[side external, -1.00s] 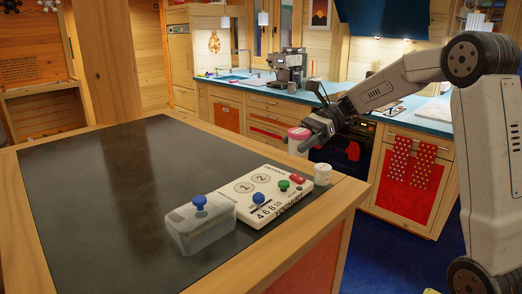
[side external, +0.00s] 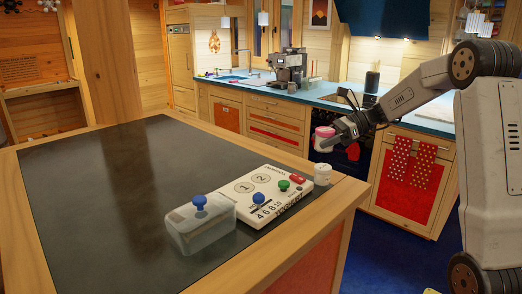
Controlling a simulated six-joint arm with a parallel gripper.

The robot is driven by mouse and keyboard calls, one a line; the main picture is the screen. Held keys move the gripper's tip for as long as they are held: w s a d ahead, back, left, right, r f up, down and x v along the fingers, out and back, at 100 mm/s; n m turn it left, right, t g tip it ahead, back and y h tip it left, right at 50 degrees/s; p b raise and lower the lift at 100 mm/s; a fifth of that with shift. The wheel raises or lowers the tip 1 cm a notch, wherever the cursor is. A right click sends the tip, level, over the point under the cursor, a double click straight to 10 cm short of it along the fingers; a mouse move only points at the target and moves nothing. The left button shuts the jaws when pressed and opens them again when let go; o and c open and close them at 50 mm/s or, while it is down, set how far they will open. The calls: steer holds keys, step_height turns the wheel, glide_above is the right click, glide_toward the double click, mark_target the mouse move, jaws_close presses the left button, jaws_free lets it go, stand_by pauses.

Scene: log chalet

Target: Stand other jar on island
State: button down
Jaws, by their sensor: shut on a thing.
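My gripper (side external: 334,142) is shut on a jar with a pink lid (side external: 322,146). It holds the jar upright, past the far right edge of the island (side external: 95,165) in the side external view, with the dark oven front behind it. The fingertips are small and partly hidden by the held jar.
A white board (side external: 263,187) with numbers and coloured knobs lies on the island, left of the white jar. A clear box with a blue knob (side external: 199,225) stands at its near end. The dark island top to the left is bare.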

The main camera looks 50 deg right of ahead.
glide_above(293, 170)
steer(key=s+a, duration=0.2)
steer(key=s, duration=0.3)
step_height(293, 170, down, 4)
steer(key=w+f, duration=0.1)
steer(key=f, duration=0.1)
steer(key=w+d+f, duration=0.1)
steer(key=w+f, duration=0.1)
steer(key=shift+w, duration=0.15)
steer(key=shift+w+d+f, duration=0.3)
steer(key=shift+w+f, duration=0.2)
steer(key=shift+f, duration=0.15)
steer(key=shift+f, duration=0.1)
steer(key=shift+w+f, duration=0.15)
steer(key=shift+w, duration=0.05)
steer(key=shift+f, duration=1.6)
steer(key=shift+f, duration=0.1)
jaws_free()
